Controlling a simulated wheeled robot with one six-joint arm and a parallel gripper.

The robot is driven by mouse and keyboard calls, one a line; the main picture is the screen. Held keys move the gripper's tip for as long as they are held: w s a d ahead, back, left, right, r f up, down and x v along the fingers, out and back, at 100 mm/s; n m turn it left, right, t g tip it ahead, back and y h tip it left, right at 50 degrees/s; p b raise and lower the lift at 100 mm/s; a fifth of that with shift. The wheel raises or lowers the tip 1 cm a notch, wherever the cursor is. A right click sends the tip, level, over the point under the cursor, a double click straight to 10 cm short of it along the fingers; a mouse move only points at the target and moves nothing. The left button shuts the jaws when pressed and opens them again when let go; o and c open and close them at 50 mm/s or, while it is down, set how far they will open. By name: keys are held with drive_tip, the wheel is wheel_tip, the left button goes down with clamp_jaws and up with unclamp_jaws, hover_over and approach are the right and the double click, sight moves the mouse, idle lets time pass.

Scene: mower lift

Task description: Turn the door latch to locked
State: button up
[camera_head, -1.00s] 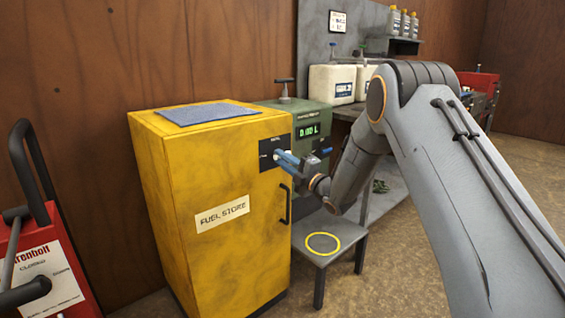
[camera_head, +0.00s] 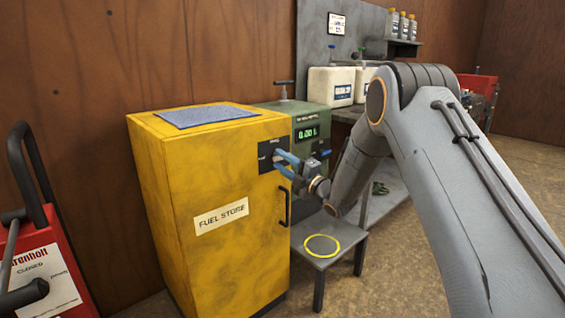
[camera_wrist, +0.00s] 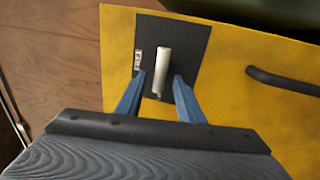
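The yellow fuel store cabinet (camera_head: 215,245) stands with its door shut. A dark latch plate (camera_head: 265,152) is high on the door, above the black door handle (camera_head: 285,206). In the wrist view the pale latch lever (camera_wrist: 162,70) stands on the dark plate (camera_wrist: 180,38), roughly at right angles to the door handle (camera_wrist: 285,82). My gripper (camera_head: 279,160) is at the plate. Its blue fingers are open, one on each side of the lever in the wrist view (camera_wrist: 157,84), with gaps showing. I cannot tell how deep the lever lies between them.
A small label (camera_wrist: 138,60) sits beside the lever. A grey stool (camera_head: 345,250) with a yellow ring stands right of the cabinet, below my arm. A green unit (camera_head: 310,118) with a display stands behind it. A red machine (camera_head: 70,265) is at the left edge.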

drive_tip(key=v, duration=0.7)
drive_tip(key=shift+s+d, duration=0.2)
drive_tip(key=shift+d, duration=0.1)
drive_tip(key=s+d+m+g+h, duration=0.2)
drive_tip(key=s+d+m+h, duration=0.35)
drive_tip(key=s+m, duration=0.25)
drive_tip(key=s+d+m+g+h, duration=0.3)
drive_tip(key=s+d+m+h, duration=0.1)
drive_tip(key=s+m+h, duration=0.35)
drive_tip(key=s+d+m+g, duration=0.1)
drive_tip(key=s+m+g, duration=0.2)
drive_tip(key=s, duration=0.8)
drive_tip(key=s+d+m+g+h+p, duration=0.1)
drive_tip(key=s+m+g, duration=0.2)
drive_tip(key=s, duration=0.8)
drive_tip(key=s+d+m+g, duration=0.2)
drive_tip(key=s+m+g, duration=0.15)
drive_tip(key=s, duration=0.75)
drive_tip(key=d+r+m+p, duration=0.2)
drive_tip(key=d+r+p, duration=0.6)
drive_tip(key=p, duration=0.8)
drive_tip(key=shift+m+t+h, duration=0.3)
drive_tip(key=shift+t+h, duration=0.05)
drive_tip(key=shift+h, duration=0.05)
